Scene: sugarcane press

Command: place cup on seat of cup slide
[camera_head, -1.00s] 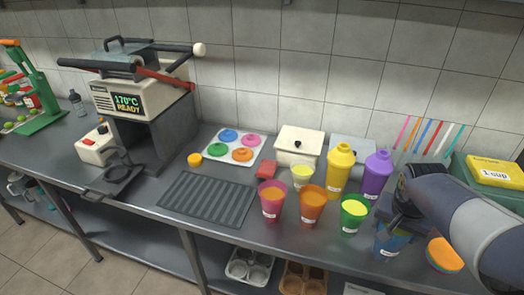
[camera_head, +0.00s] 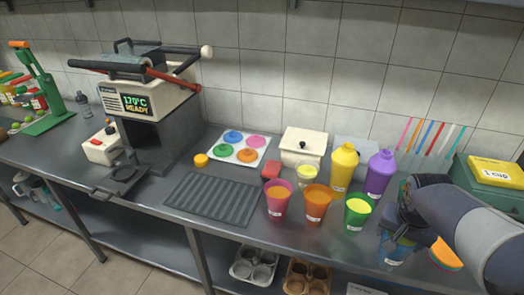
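The cup slide appears to be the dark flat slide with a round seat (camera_head: 124,173) at the foot of the sealing press (camera_head: 150,105), on the left of the counter. The seat looks empty. A blue cup (camera_head: 394,250) is at the right, under my arm. My gripper (camera_head: 402,222) is at that cup, and my arm hides most of its fingers, so I cannot tell whether it grips the cup. A pink cup (camera_head: 278,205), an orange cup (camera_head: 316,208) and a green cup (camera_head: 357,216) stand filled on the counter.
A ribbed dark mat (camera_head: 212,198) lies between press and cups. Behind stand a yellow bottle (camera_head: 342,170), a purple bottle (camera_head: 379,175), a white lidded box (camera_head: 303,147) and a tray of coloured lids (camera_head: 240,160). A green box (camera_head: 462,178) is at the right.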

